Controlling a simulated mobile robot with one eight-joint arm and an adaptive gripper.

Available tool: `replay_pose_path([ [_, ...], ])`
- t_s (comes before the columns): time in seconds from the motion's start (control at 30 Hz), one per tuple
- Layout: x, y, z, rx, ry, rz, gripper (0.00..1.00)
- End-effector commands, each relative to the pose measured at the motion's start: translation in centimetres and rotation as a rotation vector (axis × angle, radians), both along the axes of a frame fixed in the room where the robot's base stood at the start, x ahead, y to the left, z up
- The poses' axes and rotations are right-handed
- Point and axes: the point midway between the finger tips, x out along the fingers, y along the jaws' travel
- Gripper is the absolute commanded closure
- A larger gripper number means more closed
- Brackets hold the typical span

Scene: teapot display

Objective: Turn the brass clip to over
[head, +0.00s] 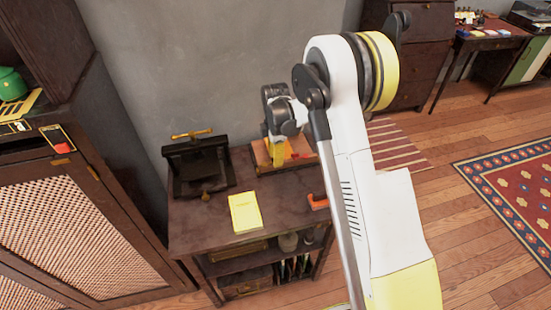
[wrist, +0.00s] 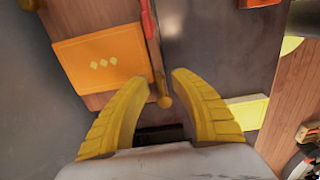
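My gripper (wrist: 160,80) points down over the bench top with its two yellow fingers apart and nothing between them. In the head view my gripper (head: 276,160) is partly hidden by its own wrist, above an orange-topped board. The clip cannot be made out in the head view.
The dark bench (head: 215,229) carries a black press (head: 197,165) with a brass handle at left, a yellow card (head: 245,212) and an orange-red clamp-like piece (head: 318,202) at the right edge. A grey wall stands behind. A lattice-front cabinet (head: 60,215) is at left.

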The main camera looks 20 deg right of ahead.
Motion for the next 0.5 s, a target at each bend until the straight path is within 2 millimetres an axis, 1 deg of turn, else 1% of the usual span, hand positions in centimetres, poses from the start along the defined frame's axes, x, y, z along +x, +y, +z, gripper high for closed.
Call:
replay_pose_path([
  [0.13,0.01,0.0,0.05,0.0,0.0,0.0,0.72],
  [0.17,0.01,0.0,0.05,0.0,0.0,0.0,0.81],
  [0.2,0.01,0.0,0.05,0.0,0.0,0.0,0.93],
  [0.23,0.01,0.0,0.05,0.0,0.0,0.0,1.0],
  [0.5,0.0,0.0,0.05,0.0,0.0,-0.001,1.0],
])
